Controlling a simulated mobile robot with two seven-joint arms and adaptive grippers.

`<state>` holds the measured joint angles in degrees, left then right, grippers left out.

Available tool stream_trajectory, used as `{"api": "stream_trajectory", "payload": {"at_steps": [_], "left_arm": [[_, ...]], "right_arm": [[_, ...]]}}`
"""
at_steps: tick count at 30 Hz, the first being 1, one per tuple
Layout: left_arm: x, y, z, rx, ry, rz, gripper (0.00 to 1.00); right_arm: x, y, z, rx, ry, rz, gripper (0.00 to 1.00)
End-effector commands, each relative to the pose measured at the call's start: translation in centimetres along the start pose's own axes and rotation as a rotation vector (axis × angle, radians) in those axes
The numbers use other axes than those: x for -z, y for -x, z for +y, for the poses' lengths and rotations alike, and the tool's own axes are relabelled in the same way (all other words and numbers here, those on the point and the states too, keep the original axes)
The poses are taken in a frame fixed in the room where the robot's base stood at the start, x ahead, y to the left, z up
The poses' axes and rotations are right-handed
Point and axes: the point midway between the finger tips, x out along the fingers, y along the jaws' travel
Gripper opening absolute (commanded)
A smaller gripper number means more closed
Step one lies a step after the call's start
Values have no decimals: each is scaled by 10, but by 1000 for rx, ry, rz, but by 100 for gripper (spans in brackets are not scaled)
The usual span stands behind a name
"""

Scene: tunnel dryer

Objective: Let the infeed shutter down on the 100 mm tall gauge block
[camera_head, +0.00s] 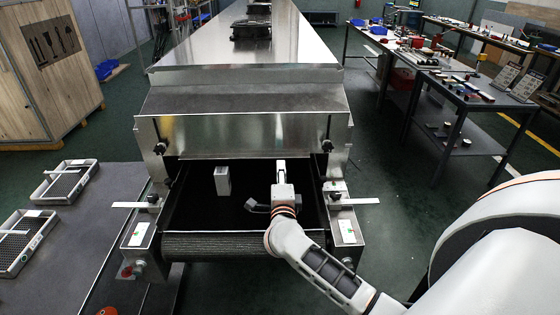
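The infeed shutter (240,137) is a wide metal plate across the dryer mouth, with a dark handle or knob at each end. Its lower edge is above the dark belt (195,212). A pale grey gauge block (222,180) stands upright on the belt, left of the middle, near the shutter's lower edge. I cannot tell whether they touch. My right gripper (281,174) is over the belt, right of the block and apart from it. Its fingers are too small to tell open or shut. My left gripper is not in view.
Side plates with black knobs (153,198) flank the belt. Two trays (66,198) lie on the grey surface at left. A dark table (456,105) with small items stands at right. The cabinet (45,60) stands at far left. The belt's left front is clear.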

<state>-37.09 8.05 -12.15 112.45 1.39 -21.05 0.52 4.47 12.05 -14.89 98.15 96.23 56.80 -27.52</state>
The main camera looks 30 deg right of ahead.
Motion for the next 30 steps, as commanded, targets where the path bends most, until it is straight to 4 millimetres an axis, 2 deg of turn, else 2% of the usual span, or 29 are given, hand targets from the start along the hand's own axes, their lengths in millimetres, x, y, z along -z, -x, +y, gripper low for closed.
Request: {"api": "stream_trajectory", "payload": {"at_steps": [6, 12, 22, 23, 24, 25, 30], "left_arm": [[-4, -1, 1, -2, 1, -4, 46], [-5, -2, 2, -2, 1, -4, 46], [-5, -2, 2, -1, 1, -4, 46], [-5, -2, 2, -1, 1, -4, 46], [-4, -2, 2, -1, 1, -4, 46], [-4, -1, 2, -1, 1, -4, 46], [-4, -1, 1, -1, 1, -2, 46]], "right_arm": [[0, -35, -1, 3, 2, 1, 19], [0, -54, -1, 3, 1, -1, 19], [0, -58, -1, 2, 1, -1, 19], [0, -58, -1, 2, 1, -1, 14], [0, -58, -1, 2, 1, -1, 4], [0, -58, -1, 2, 1, -1, 0], [0, -58, -1, 2, 1, -1, 0]]}}
